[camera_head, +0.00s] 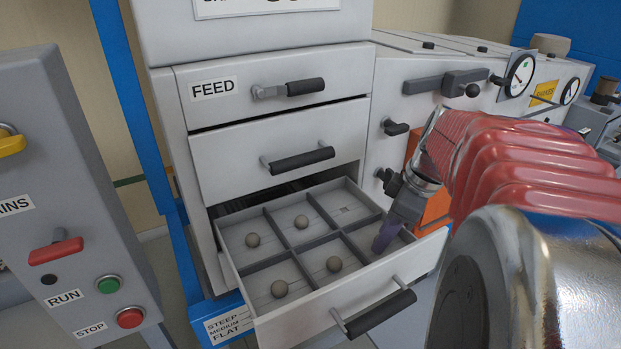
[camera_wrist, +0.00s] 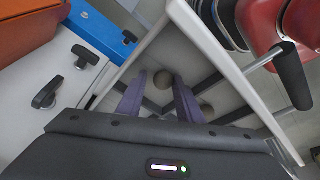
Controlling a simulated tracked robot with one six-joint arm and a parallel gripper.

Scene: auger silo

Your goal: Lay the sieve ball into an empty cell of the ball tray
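The ball tray (camera_head: 308,312) is a pulled-out drawer with six cells. In the head view, brown-grey balls lie in the back left (camera_head: 253,240), back middle (camera_head: 301,221), front left (camera_head: 279,289) and front middle (camera_head: 334,264) cells. The back right cell (camera_head: 343,209) is empty. My gripper (camera_head: 381,246) reaches down into the front right cell, its purple fingers hiding part of it. In the wrist view, the sieve ball (camera_wrist: 163,79) shows between the fingertips, with a small gap at the left finger; the fingers look open. Another ball (camera_wrist: 207,110) shows beyond the right finger.
The tray's handle (camera_head: 380,312) sticks out in front. Closed drawers with handles are above, one labelled FEED (camera_head: 214,89). An orange block (camera_head: 432,208) is close behind my gripper. A control panel (camera_head: 75,215) with buttons stands at left.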

